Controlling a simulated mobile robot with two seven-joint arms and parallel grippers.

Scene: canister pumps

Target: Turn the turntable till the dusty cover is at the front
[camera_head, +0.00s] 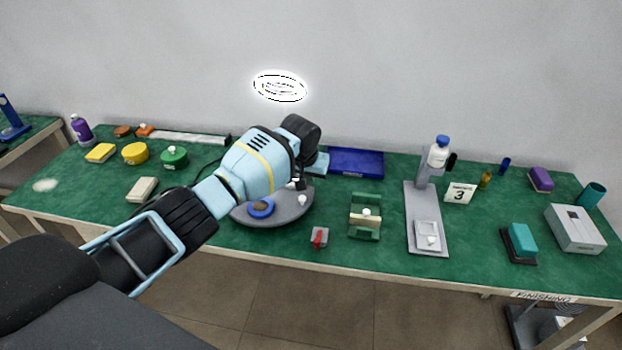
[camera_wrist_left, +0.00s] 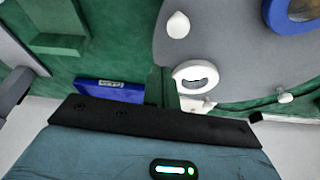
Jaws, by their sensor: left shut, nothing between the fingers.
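The turntable (camera_head: 285,214) is a round grey disc on the green bench, partly hidden by my left arm. A blue ring with a brown middle (camera_head: 261,208) sits at its front left; it also shows in the left wrist view (camera_wrist_left: 300,18). A white knob (camera_head: 302,200) stands to its right on the disc. The left wrist view also shows a white ring with a grey middle (camera_wrist_left: 195,72). I cannot tell which piece is the dusty cover. My left gripper (camera_head: 298,184) is shut and empty, over the turntable's back right part. My right gripper is out of view.
A blue tray (camera_head: 356,162) lies behind the turntable. A green holder (camera_head: 365,217) and a small red and grey item (camera_head: 319,238) stand to its right and front. A grey stand (camera_head: 427,215) is further right. A beige block (camera_head: 142,190) lies left.

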